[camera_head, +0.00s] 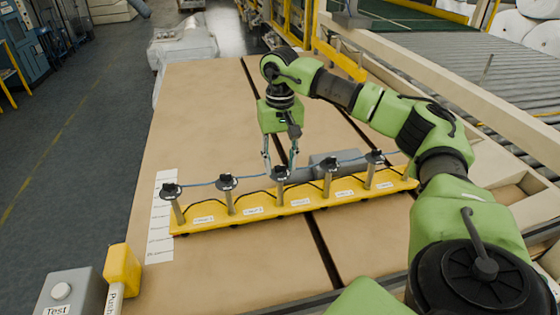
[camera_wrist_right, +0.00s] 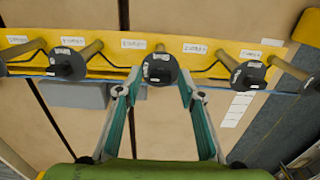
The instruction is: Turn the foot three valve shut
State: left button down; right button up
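A yellow bar (camera_head: 208,222) lies across the brown table with several upright valves, each a grey stem with a dark round knob. The middle valve (camera_head: 280,174), third from either end, is directly below my right gripper (camera_head: 281,168). In the right wrist view, the middle knob (camera_wrist_right: 159,69) sits between the two fingertips of the gripper (camera_wrist_right: 159,86), which are spread, with small gaps seeming to show on both sides. The white labels on the bar are too small to read surely. My left gripper is not in view.
Neighbouring valves (camera_head: 228,183) (camera_head: 328,165) stand close on both sides. A blue line runs along the knobs. A grey block (camera_head: 335,160) lies behind the bar. A grey test box (camera_head: 68,291) and yellow-topped post (camera_head: 121,268) stand at front left.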

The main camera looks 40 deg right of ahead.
grip_shut()
jog(key=shift+m, duration=0.4)
jog(key=m, duration=0.6)
jog(key=shift+m, duration=0.3)
jog(key=m, duration=0.5)
jog(key=shift+r, duration=0.1)
jog(key=m, duration=0.5)
jog(key=shift+m, duration=0.4)
